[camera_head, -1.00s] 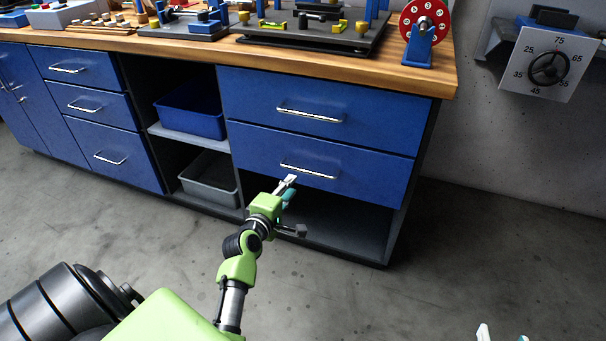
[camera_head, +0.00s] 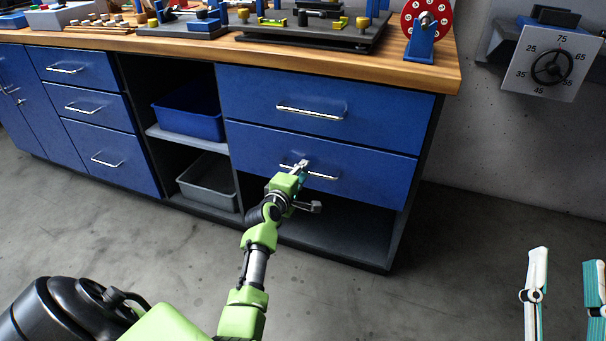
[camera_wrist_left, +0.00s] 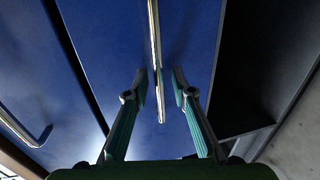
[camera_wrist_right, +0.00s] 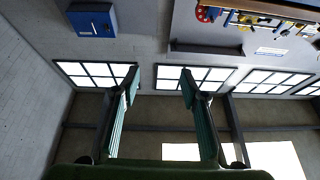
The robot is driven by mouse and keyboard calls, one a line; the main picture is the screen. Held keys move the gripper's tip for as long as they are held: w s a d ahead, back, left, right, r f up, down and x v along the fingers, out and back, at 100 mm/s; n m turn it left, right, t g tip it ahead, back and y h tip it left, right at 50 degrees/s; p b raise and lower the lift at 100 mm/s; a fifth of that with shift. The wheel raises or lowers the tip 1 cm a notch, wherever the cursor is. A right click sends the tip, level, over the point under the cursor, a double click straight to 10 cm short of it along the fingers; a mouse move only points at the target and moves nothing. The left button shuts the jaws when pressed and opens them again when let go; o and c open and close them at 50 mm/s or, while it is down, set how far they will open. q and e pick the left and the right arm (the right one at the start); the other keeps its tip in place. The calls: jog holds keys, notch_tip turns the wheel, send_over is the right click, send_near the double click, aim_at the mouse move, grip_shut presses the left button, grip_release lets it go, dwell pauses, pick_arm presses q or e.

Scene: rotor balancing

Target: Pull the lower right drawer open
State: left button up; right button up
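The lower right drawer (camera_head: 370,175) is a blue front under the upper right drawer, with a silver bar handle (camera_head: 322,176). It looks closed, flush with the drawer above. My left gripper (camera_head: 300,168) is at the handle and hides part of it. In the left wrist view the handle (camera_wrist_left: 156,60) runs between the two open fingertips of my left gripper (camera_wrist_left: 160,88), with a gap visible on both sides. My right gripper (camera_head: 565,285) is open and empty at the lower right, far from the drawer; its fingers also show apart in the right wrist view (camera_wrist_right: 159,85).
The upper right drawer (camera_head: 270,90) is closed, with its own handle. Below the lower drawer is an open shelf space (camera_head: 340,235). A blue bin (camera_head: 190,118) and a grey bin (camera_head: 208,185) sit in the shelves to the left. The floor in front is clear.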

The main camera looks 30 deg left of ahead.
pick_arm(q)
jog(key=shift+w, duration=0.25)
pick_arm(e)
jog(key=shift+s+r+t, duration=0.25)
jog(key=shift+r+t, duration=0.05)
jog(key=shift+r, duration=0.25)
pick_arm(q)
grip_shut()
